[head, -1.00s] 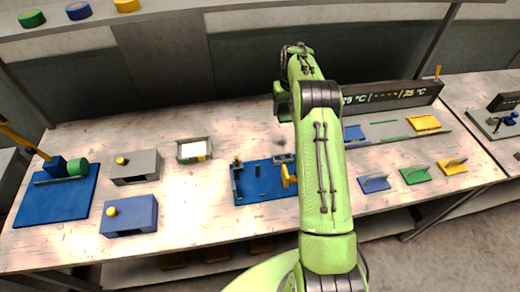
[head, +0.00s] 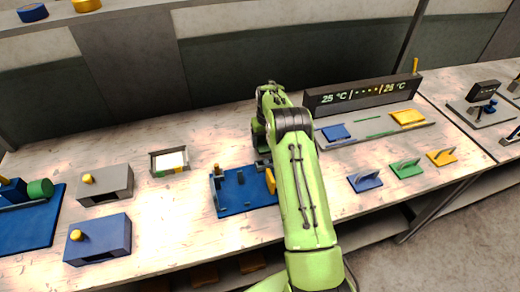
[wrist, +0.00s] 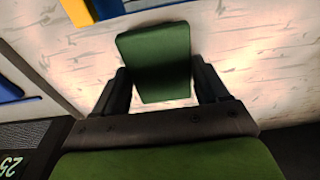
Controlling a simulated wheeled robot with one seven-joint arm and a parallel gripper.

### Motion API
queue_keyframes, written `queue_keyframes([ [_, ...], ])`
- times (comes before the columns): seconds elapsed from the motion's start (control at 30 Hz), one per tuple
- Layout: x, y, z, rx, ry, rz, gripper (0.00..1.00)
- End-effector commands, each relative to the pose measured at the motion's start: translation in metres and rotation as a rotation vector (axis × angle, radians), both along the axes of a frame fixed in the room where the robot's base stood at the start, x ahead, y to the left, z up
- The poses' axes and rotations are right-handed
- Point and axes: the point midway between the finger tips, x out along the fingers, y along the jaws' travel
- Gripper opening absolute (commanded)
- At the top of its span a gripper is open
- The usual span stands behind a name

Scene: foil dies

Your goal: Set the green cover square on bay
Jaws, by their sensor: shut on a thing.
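In the wrist view, a flat green cover (wrist: 158,62) sits between the two dark fingers of my gripper (wrist: 160,85), which is shut on it. Pale table shows around and beyond the cover. In the head view my arm hides the gripper and the cover. A long grey plate (head: 362,127) lies before a dark display box (head: 362,95). Its middle bay, marked by thin green strips (head: 375,118), is bare. A blue cover (head: 336,132) lies left of it and a yellow one (head: 407,117) right.
Blue (head: 365,181), green (head: 406,168) and yellow (head: 441,157) handled pieces stand before the plate. A blue fixture (head: 232,193) with a yellow part lies left of my arm. Farther left are a small tray (head: 153,164) and grey and blue boxes (head: 97,250).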

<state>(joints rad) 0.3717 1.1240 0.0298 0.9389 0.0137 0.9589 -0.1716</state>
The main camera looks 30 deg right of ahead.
Motion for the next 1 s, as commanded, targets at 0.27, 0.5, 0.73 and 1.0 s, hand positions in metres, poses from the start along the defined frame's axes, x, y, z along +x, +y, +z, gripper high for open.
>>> queue_keyframes([
  [0.27,0.000,0.000,-0.038,0.000,0.001,0.000,0.43],
  [0.5,0.000,0.000,-0.040,0.000,0.000,0.000,0.43],
  [0.73,0.000,0.000,-0.040,0.000,0.001,0.000,0.99],
  [1.0,0.000,0.000,-0.039,0.000,0.001,0.000,0.99],
])
